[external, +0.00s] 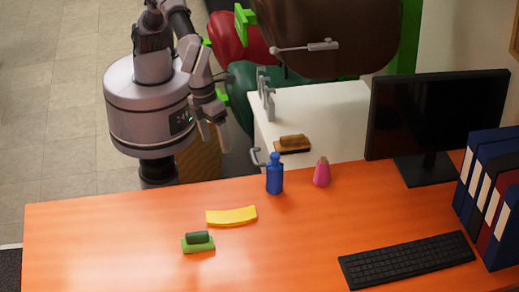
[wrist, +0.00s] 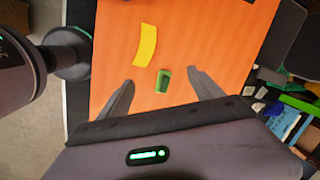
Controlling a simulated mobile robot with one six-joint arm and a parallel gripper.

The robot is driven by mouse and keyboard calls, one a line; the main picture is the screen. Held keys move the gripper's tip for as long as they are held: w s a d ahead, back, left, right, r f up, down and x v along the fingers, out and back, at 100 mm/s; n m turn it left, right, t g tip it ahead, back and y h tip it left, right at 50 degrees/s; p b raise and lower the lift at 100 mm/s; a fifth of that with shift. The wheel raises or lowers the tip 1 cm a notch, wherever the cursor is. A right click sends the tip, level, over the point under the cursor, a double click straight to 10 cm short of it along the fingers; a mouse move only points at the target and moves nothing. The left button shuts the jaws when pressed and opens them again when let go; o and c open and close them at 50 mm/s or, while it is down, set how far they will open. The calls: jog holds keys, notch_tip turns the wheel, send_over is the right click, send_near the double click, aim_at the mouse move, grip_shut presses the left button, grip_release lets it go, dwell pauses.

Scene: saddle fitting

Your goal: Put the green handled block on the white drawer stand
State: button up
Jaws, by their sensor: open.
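The green handled block (external: 198,245), with a bright green base and a darker green handle on top, lies on the orange table near its front left. It also shows in the wrist view (wrist: 164,84), between and beyond my fingertips. My gripper (external: 212,130) is open and empty, raised behind the table's far edge and apart from the block. Its two spread fingers show in the wrist view (wrist: 161,78). A white stand (external: 340,108) with a metal handle on its near side stands behind the table; a brown block (external: 292,144) lies on its top. Its front is mostly hidden.
A yellow curved piece (external: 231,216) lies just behind the green block. A blue bottle (external: 275,175) and a pink flask (external: 322,173) stand near the table's far edge. A monitor (external: 437,115), keyboard (external: 407,260) and binders (external: 490,190) occupy the right. The table's left is clear.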

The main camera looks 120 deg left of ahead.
aim_at(187, 245)
jog(key=s+d+f+m+g, duration=0.15)
jog(key=d+f+m, duration=0.35)
jog(key=d+f, duration=0.75)
jog(key=shift+m, duration=0.3)
jog(key=f+b, duration=0.1)
jog(key=f, duration=0.3)
jog(key=f+b, duration=0.1)
jog(key=f, duration=0.3)
jog(key=f+b, duration=0.2)
jog(key=f, duration=0.2)
jog(key=shift+a+f, duration=0.15)
jog(key=shift+a, duration=0.25)
jog(key=f+b, duration=0.1)
jog(key=f, duration=0.1)
jog(key=w+f+b, duration=0.1)
jog(key=f+b, duration=0.1)
jog(key=f, duration=0.1)
jog(key=shift+w+a+f, duration=0.15)
jog(key=shift+a+f, duration=0.1)
jog(key=shift+f, duration=0.1)
jog(key=shift+r, duration=0.15)
